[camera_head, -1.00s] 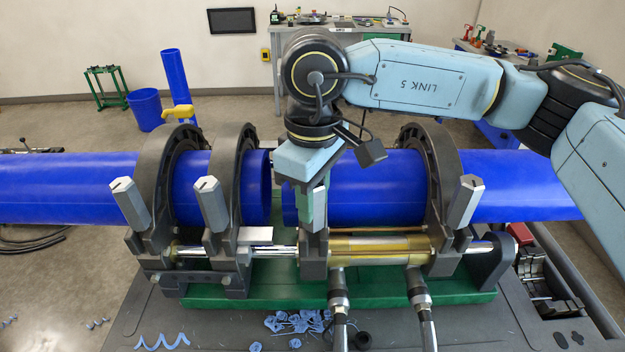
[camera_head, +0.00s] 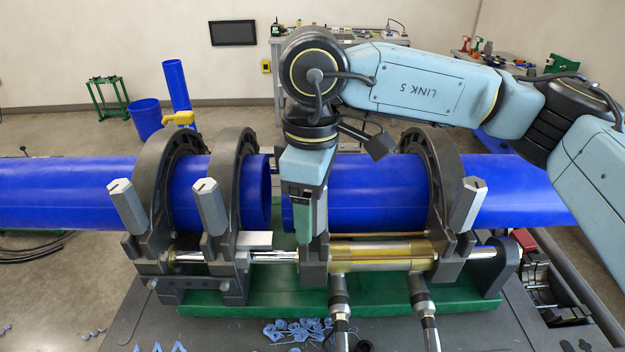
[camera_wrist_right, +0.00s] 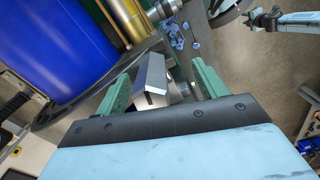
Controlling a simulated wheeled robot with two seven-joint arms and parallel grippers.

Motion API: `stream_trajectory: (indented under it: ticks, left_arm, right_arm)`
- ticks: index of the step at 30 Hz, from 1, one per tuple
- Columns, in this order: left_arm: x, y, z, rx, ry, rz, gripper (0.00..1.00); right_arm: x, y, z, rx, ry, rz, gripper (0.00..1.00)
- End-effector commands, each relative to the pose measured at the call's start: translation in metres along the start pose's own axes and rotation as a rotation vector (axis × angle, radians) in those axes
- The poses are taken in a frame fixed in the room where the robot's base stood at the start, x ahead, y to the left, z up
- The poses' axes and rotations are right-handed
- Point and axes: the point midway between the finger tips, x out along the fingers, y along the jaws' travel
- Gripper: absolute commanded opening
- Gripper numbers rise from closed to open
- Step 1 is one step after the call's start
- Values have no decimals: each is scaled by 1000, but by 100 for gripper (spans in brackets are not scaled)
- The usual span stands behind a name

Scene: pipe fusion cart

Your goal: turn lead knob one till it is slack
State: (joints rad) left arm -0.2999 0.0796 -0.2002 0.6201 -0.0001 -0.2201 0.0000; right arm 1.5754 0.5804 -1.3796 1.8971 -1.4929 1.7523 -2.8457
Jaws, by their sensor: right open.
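The silver-grey faceted knobs stand on the pipe clamps: one at the far left (camera_head: 128,205), a second beside it (camera_head: 212,206) and one at the right (camera_head: 467,204). The views do not show which one is lead knob one. My right gripper (camera_head: 312,222) points down at the third clamp from the left and hides its knob in the head view. In the right wrist view, my right gripper (camera_wrist_right: 160,72) is open, with a knob (camera_wrist_right: 152,78) between its green fingers. I cannot tell if either finger touches it. My left gripper is not in view.
Blue pipes (camera_head: 80,192) lie through the dark clamp rings (camera_head: 235,185), with a narrow gap between their ends. Two hoses (camera_head: 424,315) rise at the front beside the brass cylinder (camera_head: 375,252). Blue shavings (camera_head: 300,328) lie on the cart in front of the green base (camera_head: 260,301).

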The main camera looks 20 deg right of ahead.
Motion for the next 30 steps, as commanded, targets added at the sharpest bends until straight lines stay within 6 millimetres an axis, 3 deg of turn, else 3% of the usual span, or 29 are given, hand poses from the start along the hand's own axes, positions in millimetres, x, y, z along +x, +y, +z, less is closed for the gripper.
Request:
stream_trajectory:
  ticks: [4, 19, 30]
  left_arm:
    - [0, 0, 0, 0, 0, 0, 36]
    - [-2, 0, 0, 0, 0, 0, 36]
    - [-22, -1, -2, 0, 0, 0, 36]
  right_arm:
    - [-2, 7, 0, 18, 4, 17, 100]
    - [-7, 9, 2, 25, 3, 20, 100]
    - [-48, 7, 1, 19, 5, 17, 100]
